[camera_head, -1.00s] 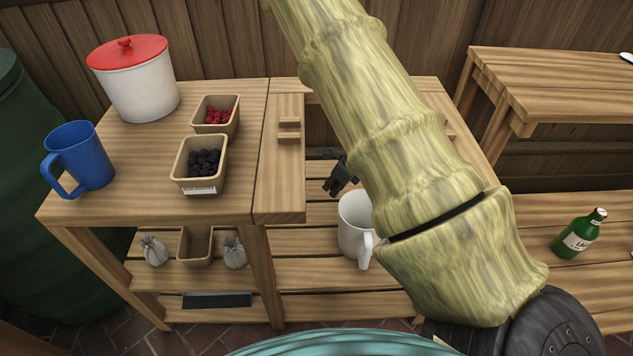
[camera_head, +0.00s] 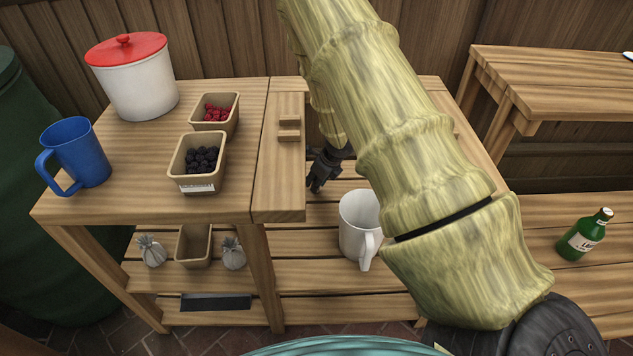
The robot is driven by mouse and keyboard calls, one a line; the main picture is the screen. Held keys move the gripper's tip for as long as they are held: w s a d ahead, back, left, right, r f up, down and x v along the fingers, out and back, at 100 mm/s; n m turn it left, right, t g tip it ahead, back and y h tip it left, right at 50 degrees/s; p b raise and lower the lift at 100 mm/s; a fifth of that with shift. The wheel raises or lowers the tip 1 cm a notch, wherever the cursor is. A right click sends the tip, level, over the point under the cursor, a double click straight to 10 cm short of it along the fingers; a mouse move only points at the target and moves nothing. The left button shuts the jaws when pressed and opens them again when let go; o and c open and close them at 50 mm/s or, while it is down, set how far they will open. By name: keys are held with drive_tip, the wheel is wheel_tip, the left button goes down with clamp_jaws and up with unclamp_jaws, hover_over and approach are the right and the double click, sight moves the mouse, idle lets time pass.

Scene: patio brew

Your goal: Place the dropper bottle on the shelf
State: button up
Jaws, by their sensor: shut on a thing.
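My gripper (camera_head: 316,186) is small and dark in the view, in the opening of the wooden bench, above its lower slatted shelf (camera_head: 340,307). It is right of the flat wooden board and up-left of the white mug (camera_head: 358,224). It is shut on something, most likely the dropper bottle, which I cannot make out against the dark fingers. My arm hides part of the opening and the shelf's right side.
The bench top (camera_head: 110,195) holds a blue mug (camera_head: 78,155), a red-lidded pot (camera_head: 137,85) and two berry boxes (camera_head: 197,160). Below are two grey pouches (camera_head: 152,251) around an empty box (camera_head: 194,247). Shelf slats left of the white mug are clear.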

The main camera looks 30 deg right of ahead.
drive_tip(key=o, duration=1)
drive_tip(key=p+v, duration=0.3)
drive_tip(key=v, duration=0.9)
drive_tip(key=shift+r, duration=0.1)
